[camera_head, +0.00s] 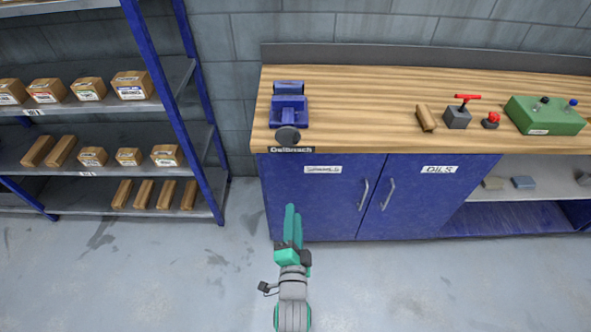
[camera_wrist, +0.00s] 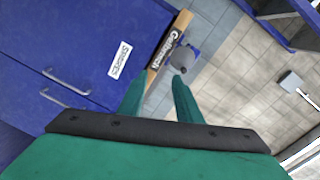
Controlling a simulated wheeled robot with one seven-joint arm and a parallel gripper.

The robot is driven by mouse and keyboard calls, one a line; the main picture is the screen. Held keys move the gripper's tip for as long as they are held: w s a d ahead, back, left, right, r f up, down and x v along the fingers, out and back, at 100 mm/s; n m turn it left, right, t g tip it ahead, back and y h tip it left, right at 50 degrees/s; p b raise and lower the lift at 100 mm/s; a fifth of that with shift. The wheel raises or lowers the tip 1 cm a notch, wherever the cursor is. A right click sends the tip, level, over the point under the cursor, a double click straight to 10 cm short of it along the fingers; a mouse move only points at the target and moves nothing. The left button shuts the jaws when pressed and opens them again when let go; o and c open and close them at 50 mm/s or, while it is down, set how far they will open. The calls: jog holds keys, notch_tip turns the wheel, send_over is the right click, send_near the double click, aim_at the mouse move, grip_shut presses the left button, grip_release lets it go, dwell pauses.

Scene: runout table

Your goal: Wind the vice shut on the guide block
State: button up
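The blue vice (camera_head: 289,108) is fixed at the left front of the wooden bench top. Its dark round handwheel (camera_head: 287,134) faces the front edge. In the wrist view, the handwheel (camera_wrist: 182,58) shows as a grey disc beyond the fingertips, with some blue of the vice (camera_wrist: 195,46) behind it. I cannot make out a guide block between the jaws, nor how wide they stand. My gripper (camera_head: 291,208) is in front of the bench and apart from the vice. Its two teal fingers stand apart with nothing between them in the wrist view (camera_wrist: 157,82).
A tan block (camera_head: 426,118), a red-handled clamp (camera_head: 458,115), a red button (camera_head: 491,120) and a green control box (camera_head: 545,115) are on the bench's right. Blue cupboard doors (camera_head: 320,205) are below. A shelf rack (camera_head: 100,140) with boxes stands left. Bench top between vice and block is clear.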

aim_at(295, 143)
jog(key=shift+w+d+r+m+t, duration=0.1)
jog(key=shift+w+r+m, duration=0.95)
jog(key=shift+w, duration=2.3)
jog(key=shift+w+d+r+m+t, duration=0.1)
jog(key=shift+w+r+m, duration=0.3)
jog(key=shift+w+r, duration=2.1)
jog(key=shift+w+d+r+m+t, duration=0.1)
jog(key=shift+w+r+m, duration=0.45)
jog(key=shift+w, duration=3.7)
jog(key=n, duration=0.6)
jog(key=shift+f, duration=0.25)
jog(key=n, duration=0.6)
grip_shut()
jog(key=shift+d+f+m, duration=0.1)
jog(key=shift+f+m, duration=0.1)
jog(key=shift+m, duration=0.6)
jog(key=shift+d+f+m, duration=0.1)
jog(key=shift+f+m, duration=0.1)
jog(key=shift+m, duration=0.6)
